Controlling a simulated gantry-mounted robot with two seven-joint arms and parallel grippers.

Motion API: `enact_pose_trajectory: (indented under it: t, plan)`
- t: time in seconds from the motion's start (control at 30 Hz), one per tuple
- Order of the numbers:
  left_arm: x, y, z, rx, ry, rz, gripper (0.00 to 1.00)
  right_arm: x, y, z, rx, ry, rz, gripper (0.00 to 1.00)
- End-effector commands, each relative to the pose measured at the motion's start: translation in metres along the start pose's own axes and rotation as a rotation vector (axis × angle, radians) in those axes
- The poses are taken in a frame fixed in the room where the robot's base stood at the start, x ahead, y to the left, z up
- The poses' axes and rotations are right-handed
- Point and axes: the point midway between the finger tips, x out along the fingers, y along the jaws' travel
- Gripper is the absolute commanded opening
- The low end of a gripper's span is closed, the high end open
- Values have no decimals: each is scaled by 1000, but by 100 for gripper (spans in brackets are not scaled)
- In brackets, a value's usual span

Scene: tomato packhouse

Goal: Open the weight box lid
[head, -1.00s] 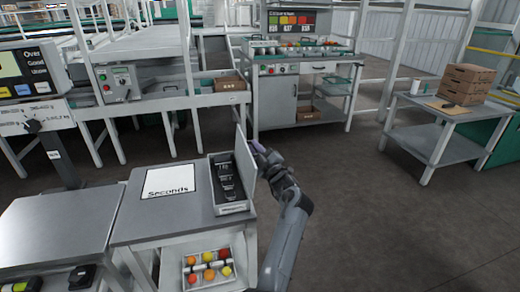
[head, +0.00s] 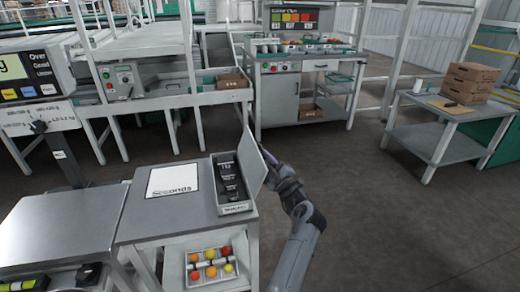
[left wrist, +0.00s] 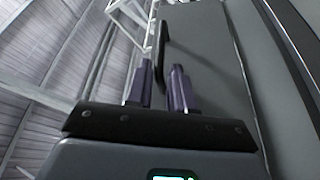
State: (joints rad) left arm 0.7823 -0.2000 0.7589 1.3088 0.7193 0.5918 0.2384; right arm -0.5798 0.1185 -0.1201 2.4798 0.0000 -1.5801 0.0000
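The weight box (head: 234,208) is a grey box with dark weights in it, at the right edge of the small table. Its flat grey lid (head: 252,162) is raised along the box's right side, standing steeply and leaning outward to the right. My left gripper (head: 271,160) is just right of the lid, on its outer face. In the left wrist view, its two purple fingers (left wrist: 162,66) are apart, with a thin dark handle (left wrist: 160,40) of the lid (left wrist: 205,60) between them. I see no firm grip on the handle. My right gripper is out of view.
A white "Seconds" sheet (head: 173,181) lies left of the box. A tray of tomatoes (head: 211,266) sits on the shelf below. A scale with a display (head: 30,75) stands at the left. Right of the table is open floor (head: 365,210).

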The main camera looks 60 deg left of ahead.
Motion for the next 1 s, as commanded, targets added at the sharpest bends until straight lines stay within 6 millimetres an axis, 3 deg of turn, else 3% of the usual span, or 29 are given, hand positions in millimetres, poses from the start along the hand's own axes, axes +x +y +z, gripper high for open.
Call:
enact_pose_trajectory:
  t: [0.2,0.4,1.0]
  plan:
    - [-34,3,-1,-2,-2,2,21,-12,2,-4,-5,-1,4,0]
    - [-49,2,0,-1,0,2,21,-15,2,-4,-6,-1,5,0]
    - [-49,-1,1,1,-12,11,21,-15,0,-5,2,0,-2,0]
